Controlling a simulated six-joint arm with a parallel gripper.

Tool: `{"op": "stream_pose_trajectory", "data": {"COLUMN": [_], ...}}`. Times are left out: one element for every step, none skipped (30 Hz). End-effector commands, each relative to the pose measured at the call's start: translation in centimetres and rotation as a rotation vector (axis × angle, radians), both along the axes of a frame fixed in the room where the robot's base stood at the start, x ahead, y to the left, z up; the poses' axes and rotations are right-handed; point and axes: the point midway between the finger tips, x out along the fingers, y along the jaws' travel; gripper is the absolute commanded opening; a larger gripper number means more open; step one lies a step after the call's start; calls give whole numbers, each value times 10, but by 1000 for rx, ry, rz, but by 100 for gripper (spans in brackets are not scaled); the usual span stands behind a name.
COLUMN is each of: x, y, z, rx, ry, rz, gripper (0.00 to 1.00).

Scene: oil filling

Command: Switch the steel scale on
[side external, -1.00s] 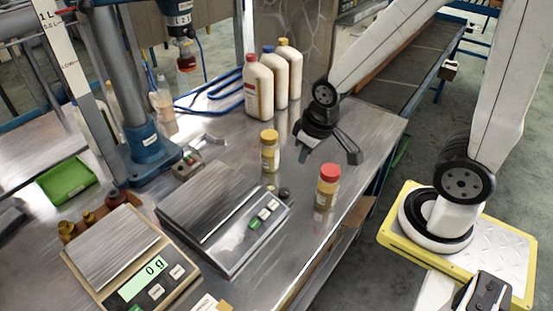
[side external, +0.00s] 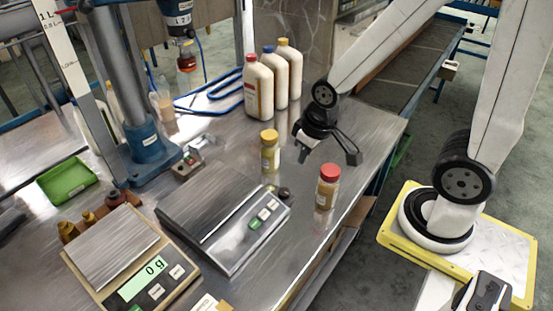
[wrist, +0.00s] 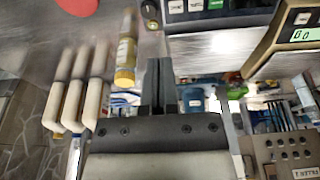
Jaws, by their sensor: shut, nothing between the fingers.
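The steel scale (side external: 212,205) stands mid-table in the side view, with a broad brushed plate. Its front strip carries a green button (side external: 254,224) and two pale buttons; I see no lit digits on it. In the wrist view, my shut fingers (wrist: 158,75) point toward the top edge. Part of the steel scale (wrist: 225,22) shows there ahead and to the right, apart from the fingers; its top is cut off.
A beige scale (side external: 112,252) reading 0 g is at lower left. Several white bottles (side external: 258,88) stand behind.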

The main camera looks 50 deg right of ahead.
Motion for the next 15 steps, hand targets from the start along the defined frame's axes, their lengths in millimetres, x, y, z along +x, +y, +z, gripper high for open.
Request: {"op": "stream_pose_trajectory", "data": {"x": [1,2,3,4,5,7,9,11,13,15,18,20,22,24,27], "y": [2,3,6,8,10,14,17,20,26,30,34,40,44,49,55], "z": [-1,-1,-3,-3,-5,-7,-8,-9,-12,-14,-16,-19,-21,-23,-26], "rx": [4,8,14,20,26,37,46,55,69,81,92,109,121,135,152], "ry": [-3,-6,-11,-17,-23,-31,-40,-49,-61,-72,-83,-98,-110,-122,-139], "rz": [-4,-9,-16,-23,-33,-47,-58,-73,-93,-110,-129,-156,-178,-200,-233], "gripper": [0,0,0,0,0,0,0,0,0,0,0,0,0,0,0]}}
